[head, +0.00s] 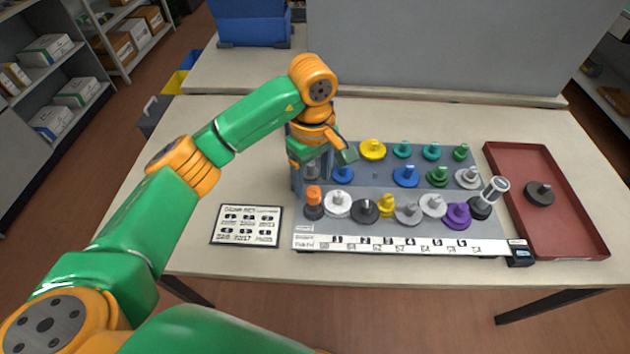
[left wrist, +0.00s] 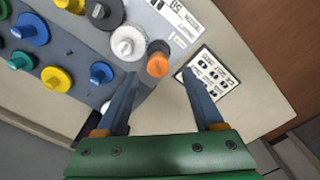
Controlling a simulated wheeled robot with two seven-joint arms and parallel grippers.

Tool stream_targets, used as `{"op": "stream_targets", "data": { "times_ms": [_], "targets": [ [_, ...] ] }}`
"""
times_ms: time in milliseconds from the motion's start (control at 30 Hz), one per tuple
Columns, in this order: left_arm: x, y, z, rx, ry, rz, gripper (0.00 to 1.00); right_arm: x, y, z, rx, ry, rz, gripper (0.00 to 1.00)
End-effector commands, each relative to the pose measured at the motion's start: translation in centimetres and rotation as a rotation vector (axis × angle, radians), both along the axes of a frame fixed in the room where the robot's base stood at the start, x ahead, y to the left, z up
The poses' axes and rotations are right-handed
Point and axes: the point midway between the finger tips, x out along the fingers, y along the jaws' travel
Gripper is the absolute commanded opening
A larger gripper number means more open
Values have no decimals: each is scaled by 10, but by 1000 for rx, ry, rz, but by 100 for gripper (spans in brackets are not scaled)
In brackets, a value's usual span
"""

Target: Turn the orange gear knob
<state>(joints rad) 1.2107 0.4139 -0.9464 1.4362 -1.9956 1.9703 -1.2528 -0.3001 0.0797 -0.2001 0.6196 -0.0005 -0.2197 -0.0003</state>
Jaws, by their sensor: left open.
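The orange gear knob (head: 313,193) stands upright on a dark round base at the front left corner of the grey gear board. It also shows in the left wrist view (left wrist: 158,66), beside a white gear (left wrist: 128,41). My left gripper (head: 312,180) is open and points down just above and behind the knob. In the left wrist view its two blue-grey fingers (left wrist: 160,74) lie on either side of the knob in the picture. Whether the fingertips reach down to the knob's height I cannot tell. My right gripper is not in view.
The grey board (head: 375,205) holds several coloured gears in rows; the white gear (head: 338,203) is close on the knob's right. A printed card (head: 246,225) lies to the left. A red tray (head: 562,222) with a dark gear (head: 539,193) is at the right.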

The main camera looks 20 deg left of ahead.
Motion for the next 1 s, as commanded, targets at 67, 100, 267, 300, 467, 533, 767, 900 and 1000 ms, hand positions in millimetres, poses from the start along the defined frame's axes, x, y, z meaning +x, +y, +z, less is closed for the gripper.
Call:
{"op": "stream_targets", "data": {
  "times_ms": [67, 100, 267, 300, 467, 533, 767, 900, 1000],
  "targets": [
    [-1, 0, -11, -1, 4, -1, 69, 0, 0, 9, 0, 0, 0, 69],
    [-1, 0, -18, -2, 3, 0, 69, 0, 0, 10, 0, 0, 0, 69],
    [-1, -1, -32, -3, 1, -1, 69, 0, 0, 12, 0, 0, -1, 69],
    [0, -1, -33, -2, 0, -1, 69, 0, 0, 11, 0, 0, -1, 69],
    [0, -1, -33, -4, 0, -1, 67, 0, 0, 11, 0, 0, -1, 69],
    [0, -1, -33, -4, -1, -1, 48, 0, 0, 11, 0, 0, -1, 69],
    [0, -1, -32, -5, -1, -1, 0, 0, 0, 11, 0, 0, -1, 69],
    [0, -1, -33, -5, -1, 4, 0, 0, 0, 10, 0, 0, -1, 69],
    [0, -1, -33, -4, -1, 21, 0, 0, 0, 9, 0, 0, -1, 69]
  ]
}}
